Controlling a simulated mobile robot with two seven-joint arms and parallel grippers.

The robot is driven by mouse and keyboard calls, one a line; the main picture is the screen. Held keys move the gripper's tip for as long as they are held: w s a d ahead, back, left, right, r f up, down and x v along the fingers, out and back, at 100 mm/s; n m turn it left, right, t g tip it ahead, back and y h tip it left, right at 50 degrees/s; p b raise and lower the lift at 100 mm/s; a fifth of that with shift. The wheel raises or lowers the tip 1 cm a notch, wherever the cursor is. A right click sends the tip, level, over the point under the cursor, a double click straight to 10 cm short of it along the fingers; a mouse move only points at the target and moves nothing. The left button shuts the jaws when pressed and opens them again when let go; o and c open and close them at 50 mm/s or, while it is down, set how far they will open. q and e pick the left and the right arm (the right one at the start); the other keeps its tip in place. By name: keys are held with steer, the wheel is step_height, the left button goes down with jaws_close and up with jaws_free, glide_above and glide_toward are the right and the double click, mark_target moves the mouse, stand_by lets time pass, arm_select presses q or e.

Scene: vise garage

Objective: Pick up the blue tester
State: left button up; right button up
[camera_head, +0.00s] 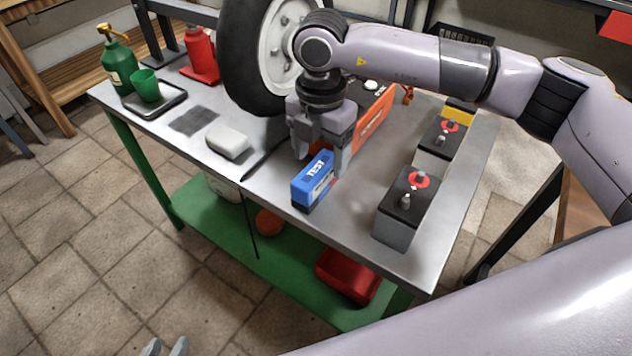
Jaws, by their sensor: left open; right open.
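The blue tester (314,178) is a small box with white lettering and a dark base. It lies near the front edge of the grey workbench top (225,180). My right gripper (320,160) points down just behind and above the tester, with its fingers apart. One finger is at the tester's far left and the other at its far right side; I cannot tell whether either touches it. My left gripper (164,347) shows only its fingertips at the bottom edge, low over the floor, apart and empty, well away from the bench.
An orange case (375,125) stands close behind my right gripper. Batteries (408,205) line the right side. A wheel (250,55) stands at the back. A white block (228,142) and a tray with a green cup (146,86) are left.

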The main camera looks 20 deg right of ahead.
mark_target(316, 168)
steer(key=f, duration=0.6)
steer(key=shift+a+f, duration=0.15)
steer(key=shift+a, duration=0.25)
steer(key=c, duration=1.2)
steer(key=shift+o, duration=0.2)
